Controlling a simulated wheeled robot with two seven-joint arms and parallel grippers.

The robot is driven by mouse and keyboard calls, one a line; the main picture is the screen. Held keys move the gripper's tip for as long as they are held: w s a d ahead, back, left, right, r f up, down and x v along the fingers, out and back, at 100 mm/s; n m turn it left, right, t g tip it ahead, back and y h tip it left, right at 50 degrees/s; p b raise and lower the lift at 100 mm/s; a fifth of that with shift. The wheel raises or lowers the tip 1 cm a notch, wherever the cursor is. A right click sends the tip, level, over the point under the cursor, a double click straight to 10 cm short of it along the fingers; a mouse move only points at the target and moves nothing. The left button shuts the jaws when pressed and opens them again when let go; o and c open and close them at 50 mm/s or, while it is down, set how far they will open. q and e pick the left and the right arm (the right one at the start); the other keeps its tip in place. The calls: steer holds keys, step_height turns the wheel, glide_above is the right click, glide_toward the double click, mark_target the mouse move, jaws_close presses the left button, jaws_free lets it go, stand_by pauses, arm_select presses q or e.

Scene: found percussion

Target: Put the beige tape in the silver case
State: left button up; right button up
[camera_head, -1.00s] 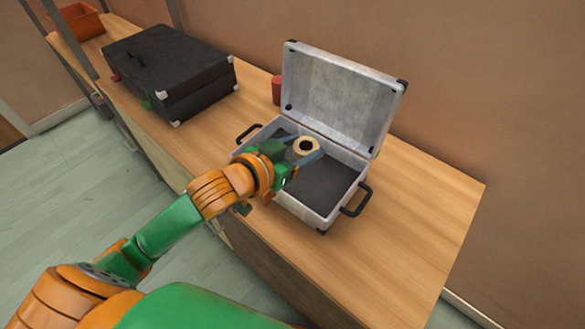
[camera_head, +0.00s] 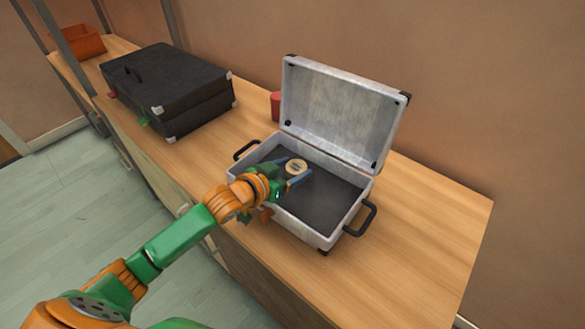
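The silver case (camera_head: 333,222) stands open on the wooden counter, its lid (camera_head: 343,110) raised at the back. Its inside has a dark grey floor. The beige tape (camera_head: 296,167), a small round roll, is between the fingertips of my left gripper (camera_head: 291,172), over the left part of the case's inside. The fingers lie on either side of the roll and appear shut on it. The gap between the roll and the case floor is too small to judge. My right gripper is not in view.
A closed black case (camera_head: 175,85) lies on the counter (camera_head: 430,215) to the left. A red object (camera_head: 276,105) stands behind the silver case. An orange bin (camera_head: 80,43) is at the far left end. The counter right of the silver case is clear.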

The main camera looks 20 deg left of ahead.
arm_select(q)
steer(key=shift+o, duration=1.1)
steer(key=shift+r, duration=0.2)
steer(key=p+v, duration=0.1)
steer(key=v, duration=1.1)
steer(key=shift+p, duration=0.4)
steer(key=shift+f, duration=0.1)
